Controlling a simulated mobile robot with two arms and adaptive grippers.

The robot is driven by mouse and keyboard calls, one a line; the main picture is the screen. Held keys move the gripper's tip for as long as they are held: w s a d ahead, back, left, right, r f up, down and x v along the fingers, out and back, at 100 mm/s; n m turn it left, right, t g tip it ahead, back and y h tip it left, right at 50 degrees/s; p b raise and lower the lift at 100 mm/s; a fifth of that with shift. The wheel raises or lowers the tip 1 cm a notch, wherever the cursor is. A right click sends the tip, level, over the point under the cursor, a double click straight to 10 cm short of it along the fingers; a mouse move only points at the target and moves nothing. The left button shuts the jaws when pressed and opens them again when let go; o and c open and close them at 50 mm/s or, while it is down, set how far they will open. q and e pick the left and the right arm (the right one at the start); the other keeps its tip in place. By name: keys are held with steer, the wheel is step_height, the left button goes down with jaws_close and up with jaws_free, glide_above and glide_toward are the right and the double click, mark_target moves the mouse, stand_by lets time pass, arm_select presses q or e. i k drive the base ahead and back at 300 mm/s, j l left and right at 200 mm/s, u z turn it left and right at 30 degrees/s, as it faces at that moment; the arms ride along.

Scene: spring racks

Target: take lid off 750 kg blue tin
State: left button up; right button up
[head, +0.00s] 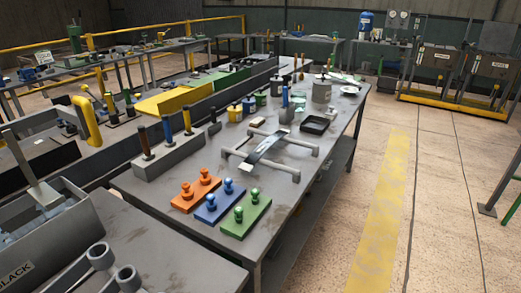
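I cannot make out a tin marked 750 kg; any lettering on the small containers is too small to read. A group of small tins stands at the middle of the long grey table (330,150). It includes a yellow tin (234,114), a yellow and blue tin (249,105) and a dark green tin (261,99). Whether any of them has a lid on is too small to tell. A blue plate with two knobs (212,207) lies on the near part of the table. Neither of my grippers is in view.
An orange plate (195,190) and a green plate (246,213) flank the blue one. Beyond are a grey frame (285,158), a dark tray (314,125) and a grey pot (321,91). A bin labelled BLACK (40,255) stands near left. Floor right of the table is clear.

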mark_target(249, 100)
steer(key=l+u, duration=0.15)
steer(key=u, duration=0.4)
steer(key=i+l+u, duration=0.1)
steer(key=l+u, duration=0.3)
steer(key=l, duration=0.5)
steer(key=l+u, duration=0.4)
steer(key=l, duration=1.2)
steer(key=k+l, duration=0.15)
steer(key=l, duration=0.5)
steer(key=l+u, duration=0.1)
steer(key=l, duration=0.55)
steer(key=k+l, duration=0.15)
steer(key=l, duration=0.5)
steer(key=k+l, duration=0.1)
steer(key=l, duration=0.5)
steer(key=i+l, duration=0.1)
steer(key=l, duration=0.55)
steer(key=i+u, duration=0.05)
